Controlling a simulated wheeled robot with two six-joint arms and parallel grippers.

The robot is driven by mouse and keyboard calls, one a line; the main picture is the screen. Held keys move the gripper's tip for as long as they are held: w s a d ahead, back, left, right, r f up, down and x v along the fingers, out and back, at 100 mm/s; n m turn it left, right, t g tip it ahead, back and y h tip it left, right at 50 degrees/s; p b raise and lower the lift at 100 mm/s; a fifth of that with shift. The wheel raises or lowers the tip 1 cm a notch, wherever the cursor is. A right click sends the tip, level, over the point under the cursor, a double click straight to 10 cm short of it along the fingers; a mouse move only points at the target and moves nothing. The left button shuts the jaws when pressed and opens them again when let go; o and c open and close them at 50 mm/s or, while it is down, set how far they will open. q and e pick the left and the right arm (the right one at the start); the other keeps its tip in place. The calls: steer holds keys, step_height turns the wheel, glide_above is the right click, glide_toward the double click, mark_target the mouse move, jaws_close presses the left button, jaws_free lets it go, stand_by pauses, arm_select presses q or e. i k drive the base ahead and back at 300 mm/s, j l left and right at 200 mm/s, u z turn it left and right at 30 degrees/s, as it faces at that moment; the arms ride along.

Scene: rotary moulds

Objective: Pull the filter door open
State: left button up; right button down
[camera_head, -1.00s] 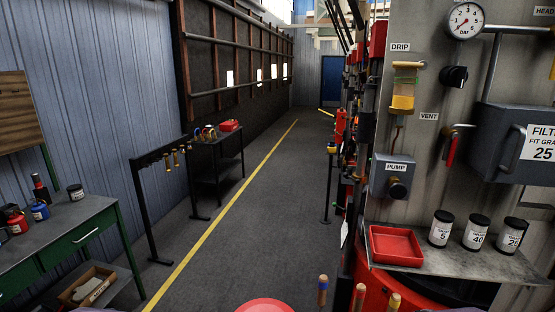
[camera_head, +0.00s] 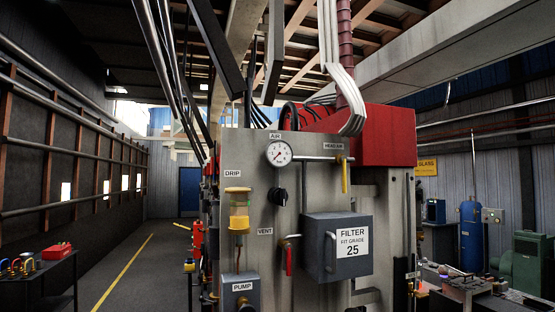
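The filter box (camera_head: 338,248) is a dark grey housing on the machine's grey panel, right of the middle. Its front door looks shut and bears a white label (camera_head: 352,246) reading "FILTER FIT GRADE 25". A light, upright bar handle (camera_head: 330,252) sits at the left side of the door. Neither of my grippers shows in the head view.
Left of the filter box are a red-handled vent valve (camera_head: 289,259), a black knob (camera_head: 278,196), a pressure gauge (camera_head: 279,153) and a yellow drip unit (camera_head: 238,213). A yellow-handled valve (camera_head: 344,176) is above it. An open aisle (camera_head: 150,262) runs at the left.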

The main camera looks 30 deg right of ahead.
mark_target(346, 244)
steer(key=l+z, duration=0.1)
steer(key=z, duration=0.3)
steer(key=l+z, duration=0.1)
steer(key=z, duration=0.25)
steer(key=l+z, duration=0.1)
steer(key=z, duration=0.3)
steer(key=k+j+z, duration=0.1)
steer(key=j+z, duration=0.15)
steer(key=z, duration=0.25)
steer(key=k+l+u, duration=0.1)
steer(key=u, duration=0.3)
steer(key=k+l+u, duration=0.15)
steer(key=u, duration=0.25)
steer(key=l, duration=0.15)
